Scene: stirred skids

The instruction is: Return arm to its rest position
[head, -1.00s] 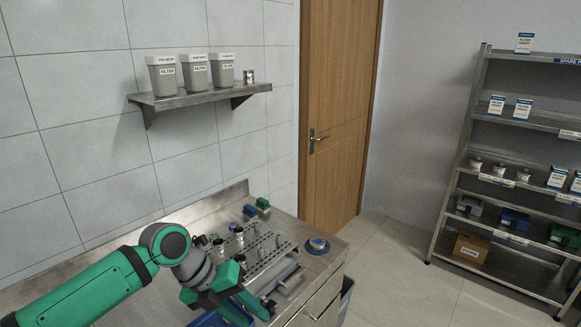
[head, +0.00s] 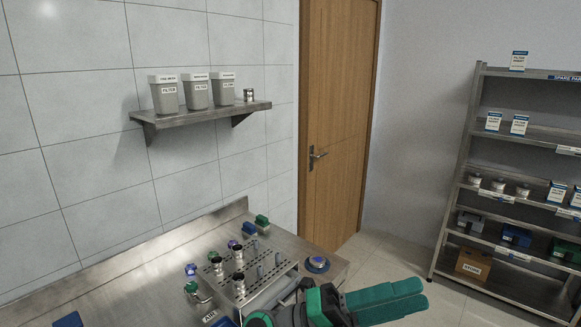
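My gripper (head: 388,301) is at the bottom right of the head view, in front of the steel bench's right end. Its two teal fingers lie side by side and point to the right. I see no clear gap between them and no object held, but the angle does not settle whether they are apart. The dark and green wrist part of my arm shows to the left of the fingers, at the bottom edge. The rest of my arm is out of view.
A perforated steel rack (head: 252,286) with dark-capped fittings stands on the steel bench (head: 150,268). A blue round item (head: 317,264) lies near the bench's right end. A wall shelf (head: 205,113) holds grey bins. Floor is free before the door (head: 335,120) and shelving unit (head: 452,170).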

